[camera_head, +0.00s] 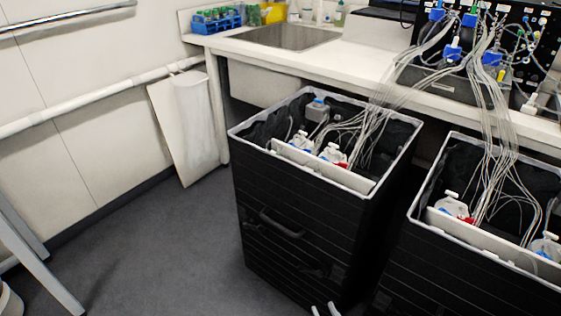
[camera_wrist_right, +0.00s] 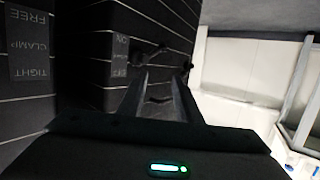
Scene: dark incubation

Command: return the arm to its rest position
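My right gripper (camera_head: 324,309) shows only as two pale fingertips at the bottom edge of the head view, in front of the left black bin (camera_head: 290,225). In the right wrist view the gripper (camera_wrist_right: 160,75) points at a black striped surface, with its two fingers apart. I see nothing held between the fingers. Whether the fingertips touch the surface cannot be told. My left gripper and arm are not in view.
A second black bin (camera_head: 480,258) stands at the right. Both bins hold white-capped bottles with tubes running up to equipment on the counter (camera_head: 365,62). A sink (camera_head: 285,37) is set in the counter. Grey floor (camera_head: 160,245) is open at the left.

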